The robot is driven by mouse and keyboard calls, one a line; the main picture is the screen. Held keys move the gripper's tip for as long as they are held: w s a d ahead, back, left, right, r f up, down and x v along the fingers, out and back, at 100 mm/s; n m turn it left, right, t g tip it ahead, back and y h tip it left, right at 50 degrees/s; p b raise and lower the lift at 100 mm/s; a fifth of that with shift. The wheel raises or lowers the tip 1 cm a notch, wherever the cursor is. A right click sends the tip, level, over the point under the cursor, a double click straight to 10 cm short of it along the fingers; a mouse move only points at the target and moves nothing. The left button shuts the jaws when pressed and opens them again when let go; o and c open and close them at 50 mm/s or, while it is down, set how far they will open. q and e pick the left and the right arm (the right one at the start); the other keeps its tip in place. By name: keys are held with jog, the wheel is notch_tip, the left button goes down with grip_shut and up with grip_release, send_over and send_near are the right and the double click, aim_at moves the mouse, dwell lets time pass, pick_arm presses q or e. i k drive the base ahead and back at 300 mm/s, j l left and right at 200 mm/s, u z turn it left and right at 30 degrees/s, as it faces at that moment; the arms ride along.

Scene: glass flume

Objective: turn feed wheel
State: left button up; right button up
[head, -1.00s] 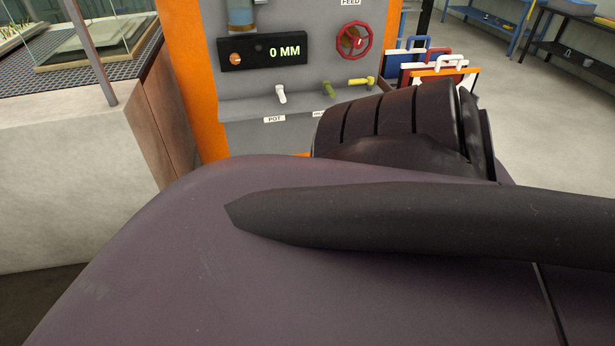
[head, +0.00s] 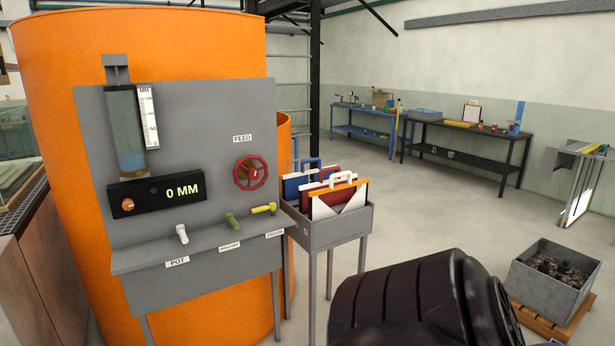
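The red feed wheel (head: 250,173) is mounted on the grey upright panel (head: 205,130), below a FEED label (head: 242,138). It is a round rim with spokes and a pale hub. To its left on the panel is a black display (head: 155,190) reading 0 MM, under a clear level tube (head: 127,135) with a scale. A white lever (head: 182,234), an olive lever (head: 232,220) and a yellow lever (head: 263,208) sit along the panel's lower ledge. Neither of my grippers shows. A dark part of my own body is at the bottom right.
A large orange tank (head: 45,100) stands behind the panel. A grey bin (head: 325,225) with coloured handled boards stands just right of the wheel. A grey crate of stones (head: 550,280) is at the lower right. Workbenches (head: 465,138) line the back wall. Open floor (head: 425,195) lies between.

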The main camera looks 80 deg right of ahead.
aim_at(252, 174)
jog(key=i+l+z, duration=0.1)
jog(key=z, duration=0.35)
jog(key=i+l+z, duration=0.1)
jog(key=z, duration=0.3)
jog(key=i+l+z, duration=0.1)
jog(key=z, duration=0.35)
jog(key=i+z, duration=0.4)
jog(key=i, duration=0.15)
jog(key=i+j+z, duration=0.1)
jog(key=i+z, duration=0.3)
jog(key=i, duration=0.1)
